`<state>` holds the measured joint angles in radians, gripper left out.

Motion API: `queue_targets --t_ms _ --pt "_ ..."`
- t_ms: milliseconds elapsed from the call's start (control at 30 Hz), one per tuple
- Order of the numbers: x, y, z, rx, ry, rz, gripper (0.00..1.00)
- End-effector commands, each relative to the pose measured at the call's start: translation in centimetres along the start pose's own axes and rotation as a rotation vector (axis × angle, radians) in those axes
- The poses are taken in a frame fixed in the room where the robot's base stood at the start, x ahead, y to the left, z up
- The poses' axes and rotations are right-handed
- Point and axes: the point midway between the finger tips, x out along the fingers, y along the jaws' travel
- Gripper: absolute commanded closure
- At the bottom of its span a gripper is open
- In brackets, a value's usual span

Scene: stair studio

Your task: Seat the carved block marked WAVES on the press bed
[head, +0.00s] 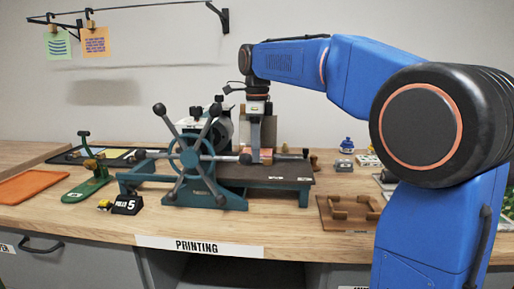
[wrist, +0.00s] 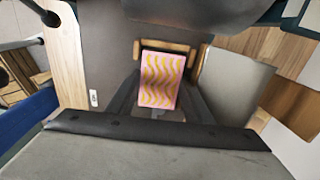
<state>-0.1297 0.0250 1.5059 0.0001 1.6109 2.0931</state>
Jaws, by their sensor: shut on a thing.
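The carved block (wrist: 161,80) is pink with yellow wavy lines on its face. My gripper (wrist: 160,104) is shut on it, with a dark finger on either side. In the head view my gripper (head: 258,125) points down over the dark press bed (head: 265,172), and the block's pink edge (head: 266,155) shows low at the bed. I cannot tell whether the block touches the bed. A wooden holder (wrist: 137,49) lies around the block's far end in the wrist view; the block partly hides it.
The green press's spoked wheel (head: 190,157) and roller stand left of my gripper. A brown board with a wooden frame (head: 350,208) lies to the right. Small blocks (head: 368,160) and a blue-topped item (head: 347,145) stand behind it. A small sign (head: 127,204) stands front left.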

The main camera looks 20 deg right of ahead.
Motion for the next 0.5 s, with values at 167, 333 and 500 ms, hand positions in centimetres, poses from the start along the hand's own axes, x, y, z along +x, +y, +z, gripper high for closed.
queue_targets --t_ms 167,333,500 --pt "-0.01 0.0 0.0 0.0 0.0 0.0 0.77" --pt "-0.01 0.0 0.0 0.0 0.0 0.0 0.37" --pt "-0.01 -0.02 0.0 0.0 0.0 -0.001 0.32"
